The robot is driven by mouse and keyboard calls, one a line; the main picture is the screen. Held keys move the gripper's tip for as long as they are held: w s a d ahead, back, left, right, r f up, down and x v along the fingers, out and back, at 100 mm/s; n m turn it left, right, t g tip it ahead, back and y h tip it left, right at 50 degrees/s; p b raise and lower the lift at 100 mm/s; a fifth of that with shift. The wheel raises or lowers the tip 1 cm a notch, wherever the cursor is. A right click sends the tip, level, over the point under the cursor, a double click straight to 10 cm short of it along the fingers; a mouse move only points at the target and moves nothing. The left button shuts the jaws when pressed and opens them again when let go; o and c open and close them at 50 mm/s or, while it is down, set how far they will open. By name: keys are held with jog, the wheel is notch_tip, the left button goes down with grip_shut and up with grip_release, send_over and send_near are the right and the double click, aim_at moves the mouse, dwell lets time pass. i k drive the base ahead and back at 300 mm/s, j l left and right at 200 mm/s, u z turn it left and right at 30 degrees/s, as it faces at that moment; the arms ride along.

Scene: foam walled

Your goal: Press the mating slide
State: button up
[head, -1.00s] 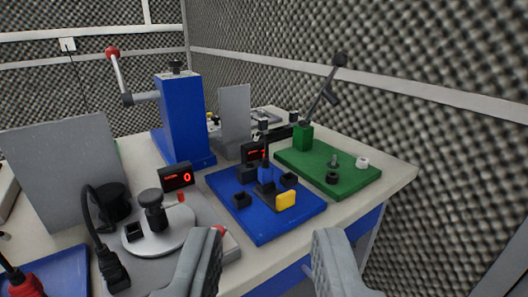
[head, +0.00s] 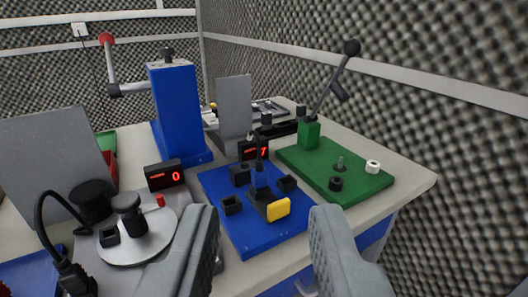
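A blue board (head: 235,224) lies on the bench in front of my gripper. The yellow block looks like the pressing end of the slide, though I cannot tell for sure. My gripper (head: 265,243) is open and empty, its two grey fingers spread at the bottom of the view. The yellow block shows between and beyond the fingertips, apart from them.
A green board (head: 350,188) with a black-handled lever (head: 334,85) stands to the right. A blue press (head: 181,112) with a red-knobbed lever stands behind, left. A round grey plate (head: 128,246) and a red-digit display (head: 164,175) are at left. A foam wall runs along the right.

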aim_at(272, 209)
jog(key=j+z, duration=0.25)
jog(key=j, duration=0.25)
jog(key=j+z, duration=0.25)
jog(key=j, duration=0.3)
jog(key=k+z, duration=0.3)
jog(key=k, duration=0.2)
